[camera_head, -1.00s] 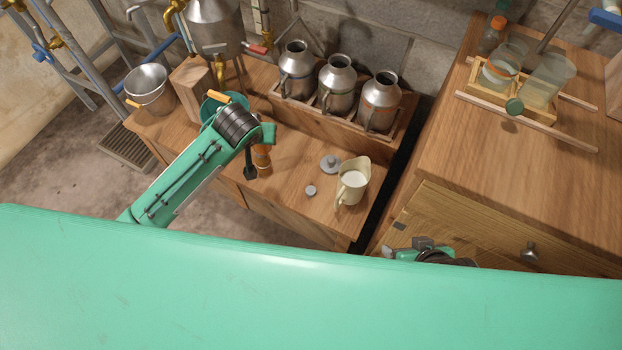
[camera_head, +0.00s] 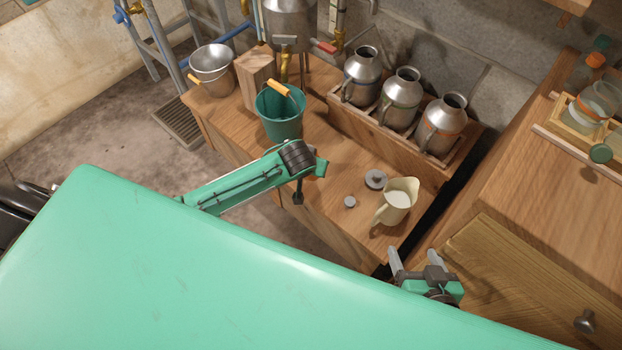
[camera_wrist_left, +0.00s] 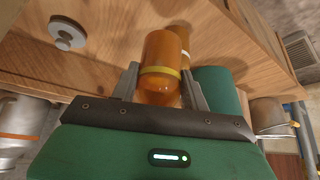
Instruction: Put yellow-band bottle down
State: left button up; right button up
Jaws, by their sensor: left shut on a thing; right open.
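The yellow-band bottle (camera_wrist_left: 160,75) is amber, with a yellow band round its body. In the left wrist view it sits between the two fingers of my left gripper (camera_wrist_left: 160,88), which is shut on it. I cannot tell whether it touches the bench. In the head view my left gripper (camera_head: 298,192) is over the wooden bench (camera_head: 335,200) near its front edge, and the arm hides the bottle. A second amber bottle (camera_wrist_left: 181,40) with a pale band shows just behind the held one. My right gripper (camera_head: 415,262) is open and empty beside the bench's right end.
A green bucket (camera_head: 281,118) stands behind the left gripper. A cream jug (camera_head: 398,200), a grey lid (camera_head: 375,179) and a small grey cap (camera_head: 350,202) are to its right. Steel jugs stand in a wooden rack (camera_head: 350,125) at the back. A steel bucket (camera_head: 211,75) is at left.

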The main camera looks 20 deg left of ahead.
aim_at(309, 177)
pick_arm(q)
jog(key=shift+f+b, duration=0.3)
jog(key=shift+f, duration=1.15)
notch_tip(309, 177, down, 2)
jog(key=shift+f+b, duration=0.25)
jog(key=shift+b, duration=0.2)
jog(key=shift+f, duration=0.6)
pick_arm(e)
jog(key=shift+w+a+r+t+y, duration=0.15)
jog(key=shift+a+r+t+y, duration=0.2)
jog(key=shift+a+t, duration=0.4)
jog(key=shift+w+a+r+t+y, duration=0.15)
jog(key=shift+a+r+t+y, duration=0.2)
jog(key=shift+a+t, duration=0.4)
pick_arm(q)
jog(key=shift+f, duration=0.1)
jog(key=o, duration=1.2)
pick_arm(e)
jog(key=shift+f, duration=0.1)
jog(key=shift+d, duration=0.1)
